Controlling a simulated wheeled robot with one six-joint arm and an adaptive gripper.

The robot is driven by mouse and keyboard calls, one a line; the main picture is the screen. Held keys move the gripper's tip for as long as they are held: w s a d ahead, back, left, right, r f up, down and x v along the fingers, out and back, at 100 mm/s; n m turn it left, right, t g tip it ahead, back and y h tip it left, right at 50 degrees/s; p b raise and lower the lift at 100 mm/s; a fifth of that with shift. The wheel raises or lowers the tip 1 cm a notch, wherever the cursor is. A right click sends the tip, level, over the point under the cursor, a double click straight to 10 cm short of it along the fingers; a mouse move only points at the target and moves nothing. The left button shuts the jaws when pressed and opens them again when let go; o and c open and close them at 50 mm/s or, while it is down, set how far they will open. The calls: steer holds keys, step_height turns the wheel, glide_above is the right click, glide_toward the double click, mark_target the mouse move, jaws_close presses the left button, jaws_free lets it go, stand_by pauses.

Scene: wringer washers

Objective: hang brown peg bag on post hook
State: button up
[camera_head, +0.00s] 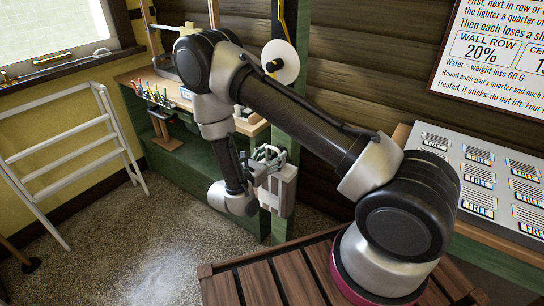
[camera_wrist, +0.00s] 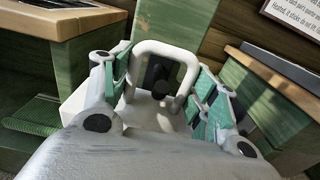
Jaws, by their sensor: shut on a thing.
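My gripper (camera_head: 266,162) is beside the green post (camera_head: 291,110), low on its near side. Its two fingers, with green pads, close on the sides of a pale grey-white holder with a rounded loop (camera_wrist: 165,47). The holder's body (camera_head: 287,190) hangs below my gripper in the head view. I see no brown on it, and no other peg bag shows. In the wrist view a dark knob-like hook (camera_wrist: 160,88) on a dark plate shows through the loop. I cannot tell whether the loop is around the hook or only in front of it.
A white disc (camera_head: 281,62) with a black knob is higher on the post. A bench with small tools (camera_head: 152,95) stands behind left, a white drying rack (camera_head: 62,152) at left. A grey panel with labels (camera_head: 485,180) is at right. The gravel floor (camera_head: 150,245) is clear.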

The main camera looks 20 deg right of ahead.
mark_target(273, 180)
steer(key=shift+f, duration=1.3)
steer(key=o, duration=1.3)
